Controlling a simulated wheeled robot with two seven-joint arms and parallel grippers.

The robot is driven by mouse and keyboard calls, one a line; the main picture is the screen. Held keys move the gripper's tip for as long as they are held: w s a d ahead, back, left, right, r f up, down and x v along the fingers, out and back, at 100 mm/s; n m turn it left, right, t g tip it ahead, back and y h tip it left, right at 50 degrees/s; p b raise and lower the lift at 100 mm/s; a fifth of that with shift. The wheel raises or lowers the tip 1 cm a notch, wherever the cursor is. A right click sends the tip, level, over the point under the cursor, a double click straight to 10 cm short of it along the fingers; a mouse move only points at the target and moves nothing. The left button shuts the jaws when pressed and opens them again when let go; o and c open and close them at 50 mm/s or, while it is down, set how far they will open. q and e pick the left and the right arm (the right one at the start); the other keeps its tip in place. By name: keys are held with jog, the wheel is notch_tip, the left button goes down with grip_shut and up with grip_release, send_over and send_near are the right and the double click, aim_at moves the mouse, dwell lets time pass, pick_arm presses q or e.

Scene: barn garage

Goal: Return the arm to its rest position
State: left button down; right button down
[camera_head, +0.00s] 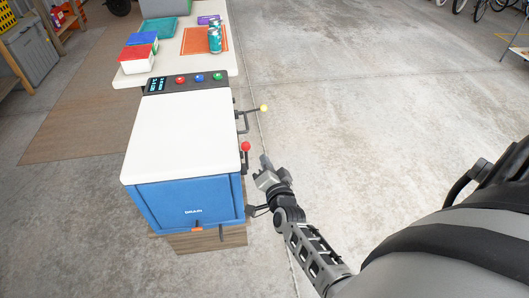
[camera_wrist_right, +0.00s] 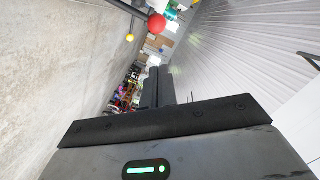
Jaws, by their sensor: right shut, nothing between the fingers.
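My right gripper (camera_head: 265,162) is shut and empty in the head view, beside the right side of a white-topped blue machine (camera_head: 190,205). Its fingers point toward a lever with a red knob (camera_head: 246,146) on that side, and a small gap seems to lie between them. In the right wrist view my right gripper (camera_wrist_right: 158,85) shows its fingers together. The red knob (camera_wrist_right: 157,23) is up and ahead of them there. My left gripper does not show in the head view.
A lever with a yellow knob (camera_head: 264,108) sticks out farther back on the machine. A white table (camera_head: 232,62) behind it holds cans, an orange mat (camera_head: 196,41) and coloured boxes. The concrete floor (camera_head: 370,110) to the right is clear. Bicycles (camera_head: 480,6) stand far back.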

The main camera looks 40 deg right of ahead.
dwell(0.5)
jog(key=s+a+f+n+g+y, duration=0.2)
jog(key=s+a+n+g+y, duration=0.1)
jog(key=s+a+n, duration=0.5)
jog(key=s+a+f+n+g+y, duration=0.1)
jog(key=s+a+n+g+y, duration=0.2)
jog(key=s+a+n+y, duration=0.2)
jog(key=s+a+n, duration=0.3)
jog(key=s+a, duration=0.1)
jog(key=s, duration=0.2)
jog(key=shift+s+f+n, duration=0.2)
jog(key=shift+f+n, duration=0.2)
